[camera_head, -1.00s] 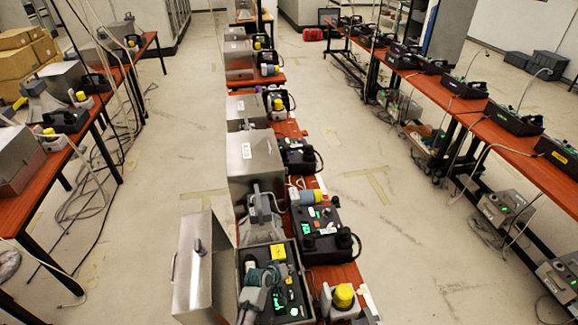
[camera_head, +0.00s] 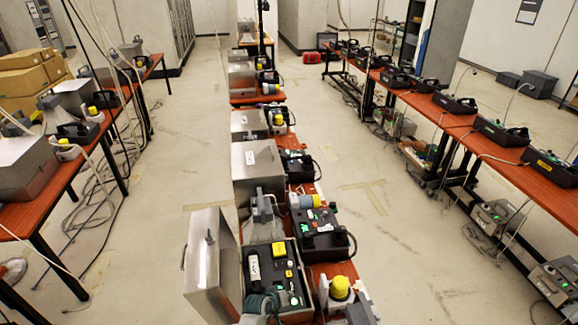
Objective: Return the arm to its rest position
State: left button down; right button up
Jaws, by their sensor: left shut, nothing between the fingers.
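My left gripper (camera_head: 262,303) shows as a teal and grey shape at the bottom of the head view, over the near edge of the open metal case. Its fingers look shut and hold nothing. The open case has its steel lid (camera_head: 211,260) swung out to the left.
A black control box (camera_head: 320,233) and a yellow-capped grey connector (camera_head: 340,289) stand right of the case on the narrow red table. Closed steel boxes (camera_head: 258,175) line the table behind. Tables with equipment run along both sides. The floor aisles (camera_head: 375,200) between are largely clear.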

pick_arm(q)
jog(key=s+a+f+g+y, duration=0.1)
jog(key=s+a+f, duration=0.2)
jog(key=s+a, duration=0.5)
jog(key=s+a+r+m+g+y, duration=0.15)
jog(key=s+a, duration=0.25)
jog(key=s, duration=0.6)
jog(key=s+a+r+m+y, duration=0.1)
jog(key=s+a+r, duration=0.1)
jog(key=s+a, duration=0.5)
jog(key=s+a+r+m+g+y, duration=0.1)
jog(key=s+a+r+y, duration=0.1)
jog(key=s, duration=1)
jog(key=s+f+g+b, duration=0.1)
jog(key=s+f, duration=0.1)
jog(key=f, duration=1.4)
jog(key=s+f+g+b, duration=0.1)
jog(key=s+f+b, duration=0.1)
jog(key=f, duration=1.4)
jog(key=s+a+f+b, duration=0.1)
jog(key=s+a+f, duration=0.2)
jog(key=s+f, duration=1.1)
jog(key=shift+s+f+g+b, duration=0.3)
jog(key=shift+s+f+g, duration=0.15)
jog(key=shift+s, duration=0.5)
pick_arm(e)
notch_tip(320, 180, down, 4)
jog(key=shift+f, duration=0.2)
pick_arm(q)
jog(key=shift+m, duration=0.25)
